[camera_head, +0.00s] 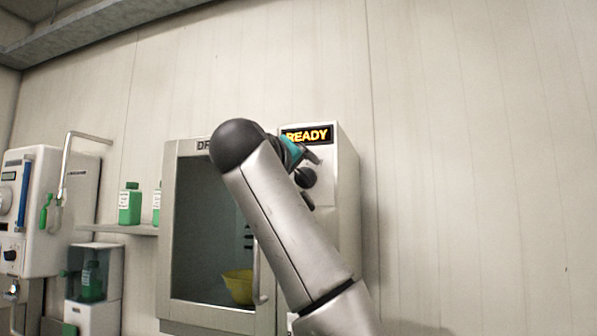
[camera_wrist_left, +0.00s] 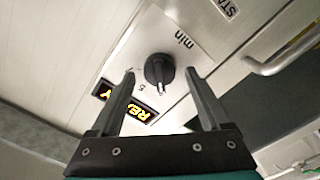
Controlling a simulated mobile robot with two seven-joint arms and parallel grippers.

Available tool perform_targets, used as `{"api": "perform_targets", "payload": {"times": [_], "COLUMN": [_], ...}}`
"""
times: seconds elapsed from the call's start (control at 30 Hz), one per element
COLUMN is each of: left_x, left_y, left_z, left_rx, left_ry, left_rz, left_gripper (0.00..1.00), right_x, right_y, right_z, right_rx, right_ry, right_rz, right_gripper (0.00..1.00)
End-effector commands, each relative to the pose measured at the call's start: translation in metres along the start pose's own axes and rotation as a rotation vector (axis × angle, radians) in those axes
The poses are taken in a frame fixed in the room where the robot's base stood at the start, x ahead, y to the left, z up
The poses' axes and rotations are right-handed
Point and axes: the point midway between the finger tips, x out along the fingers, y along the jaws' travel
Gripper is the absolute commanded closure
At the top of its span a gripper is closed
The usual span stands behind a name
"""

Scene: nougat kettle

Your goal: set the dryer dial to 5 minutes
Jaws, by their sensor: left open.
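The dryer (camera_head: 344,205) stands against the wall with a lit READY display (camera_head: 307,135). Below the display is its black dial (camera_head: 306,178), partly hidden by my arm in the head view. My left gripper (camera_head: 312,181) is at the dial, its fingers apart. In the left wrist view the dial (camera_wrist_left: 158,70) lies between the two open fingertips, and I cannot tell whether they touch it. A pale mark on the knob points toward the picture bottom, near a printed 5 on the panel (camera_wrist_left: 193,58). "min" is printed on the opposite side. My right gripper is in neither view.
The dryer's glass door (camera_head: 205,225) is left of the panel, with a vertical handle (camera_head: 258,275) and a yellow bowl (camera_head: 238,287) behind the glass. A shelf (camera_head: 125,229) with green bottles and a white machine (camera_head: 40,215) are farther left. The wall at right is bare.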

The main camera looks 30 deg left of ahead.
Motion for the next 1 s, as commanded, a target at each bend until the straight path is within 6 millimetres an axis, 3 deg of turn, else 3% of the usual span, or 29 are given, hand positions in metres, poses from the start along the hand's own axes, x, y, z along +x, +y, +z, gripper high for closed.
{"api": "perform_targets", "payload": {"times": [0.1, 0.8, 1.0], "left_x": [-0.0001, -0.0005, -0.0005], "left_y": [-0.0004, -0.0002, -0.0004], "left_z": [0.0001, -0.0003, -0.0002], "left_rx": [0.0, 0.0, 0.009], "left_ry": [0.0, 0.0, 0.001], "left_rz": [-0.001, -0.001, -0.001], "left_gripper": [0.22, 1.0, 1.0], "right_x": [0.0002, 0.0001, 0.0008], "right_y": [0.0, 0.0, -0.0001], "right_z": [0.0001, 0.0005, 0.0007], "right_rx": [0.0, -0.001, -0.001], "right_ry": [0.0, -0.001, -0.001], "right_rz": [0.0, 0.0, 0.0], "right_gripper": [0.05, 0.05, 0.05]}}
